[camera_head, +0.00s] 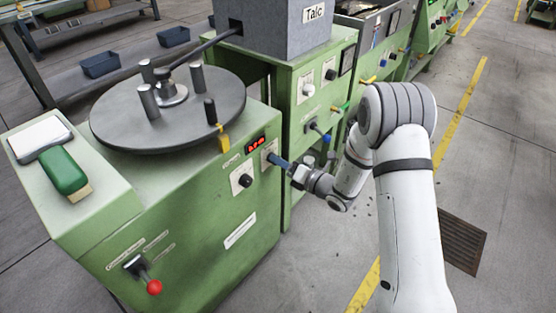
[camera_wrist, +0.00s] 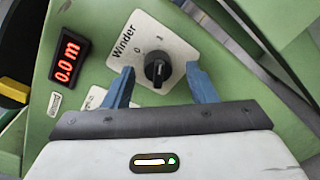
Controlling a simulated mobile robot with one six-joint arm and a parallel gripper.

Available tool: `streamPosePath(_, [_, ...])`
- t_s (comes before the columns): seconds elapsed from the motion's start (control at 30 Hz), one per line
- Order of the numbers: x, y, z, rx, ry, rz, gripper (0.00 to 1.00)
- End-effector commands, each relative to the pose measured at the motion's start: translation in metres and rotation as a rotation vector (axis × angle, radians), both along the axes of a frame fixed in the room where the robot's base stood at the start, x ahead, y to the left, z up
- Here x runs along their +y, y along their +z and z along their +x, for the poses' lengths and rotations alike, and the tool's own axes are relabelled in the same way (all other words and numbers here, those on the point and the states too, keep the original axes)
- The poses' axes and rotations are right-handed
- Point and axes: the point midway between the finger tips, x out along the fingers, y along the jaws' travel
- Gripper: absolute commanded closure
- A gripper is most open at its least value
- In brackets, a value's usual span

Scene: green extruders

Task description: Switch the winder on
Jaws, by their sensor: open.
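The winder (camera_head: 215,215) is the green machine with a round grey disc on top, at the left in the head view. In the wrist view its white "Winder" plate (camera_wrist: 183,48) carries a black rotary switch (camera_wrist: 157,69) with a 0 mark and an I mark above it. I cannot clearly tell which mark the knob points to. My gripper (camera_head: 274,159) is at this panel. In the wrist view its blue fingers (camera_wrist: 160,74) are open, one on each side of the knob, with gaps between. In the head view the gripper partly hides the plate.
A red display (camera_wrist: 69,61) beside the plate reads 0.0 m. Another black knob (camera_head: 242,181) and a red-balled lever (camera_head: 153,287) are on the same front. A green-handled brush (camera_head: 64,171) lies on top. The Talc box (camera_head: 285,30) stands behind. Floor in front is clear.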

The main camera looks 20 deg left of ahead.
Motion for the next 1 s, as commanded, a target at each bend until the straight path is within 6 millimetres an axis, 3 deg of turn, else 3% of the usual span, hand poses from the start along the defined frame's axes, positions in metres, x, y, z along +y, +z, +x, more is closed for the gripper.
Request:
streamPosePath(0.2, [-0.037, 0.003, -0.013, 0.003, -0.006, -0.001, 0.49])
streamPosePath(0.4, [-0.057, 0.003, -0.021, 0.001, -0.005, -0.001, 0.49])
streamPosePath(0.9, [-0.06, 0.003, -0.023, 0.0, -0.003, 0.0, 0.49])
streamPosePath(1.0, [-0.06, 0.01, -0.025, -0.012, 0.01, -0.007, 0.49])
